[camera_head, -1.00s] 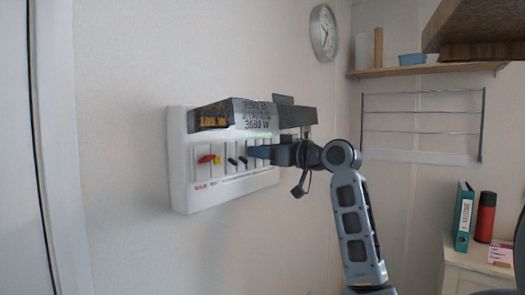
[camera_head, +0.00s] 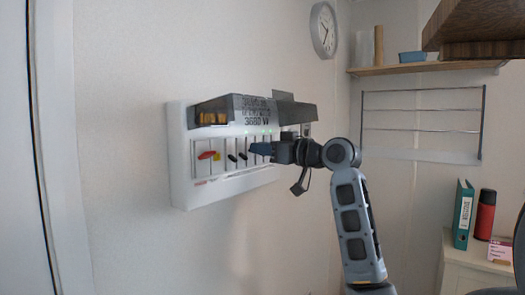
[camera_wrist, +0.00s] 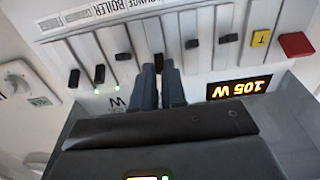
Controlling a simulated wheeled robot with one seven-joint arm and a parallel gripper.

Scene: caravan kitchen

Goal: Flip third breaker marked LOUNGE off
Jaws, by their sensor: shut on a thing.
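The white breaker panel (camera_head: 180,165) is on the wall in the head view, with a row of levers. My gripper (camera_head: 260,149) reaches its right part from the right. In the wrist view the panel appears upside down, and my gripper (camera_wrist: 160,88) is shut on a small black lever (camera_wrist: 158,62), with the fingertips on either side of it. The label strip (camera_wrist: 128,10) above reads partly "UNGE" and "BOILER"; the "UNGE" label seems to line up with this lever. The fingers hide the lower part of its slot.
Other black levers (camera_wrist: 99,73) stand on both sides of my fingers, close by. A yellow switch (camera_wrist: 260,38) and a red one (camera_wrist: 297,44) are at the right. A dark cover (camera_head: 222,108) juts out above the levers.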

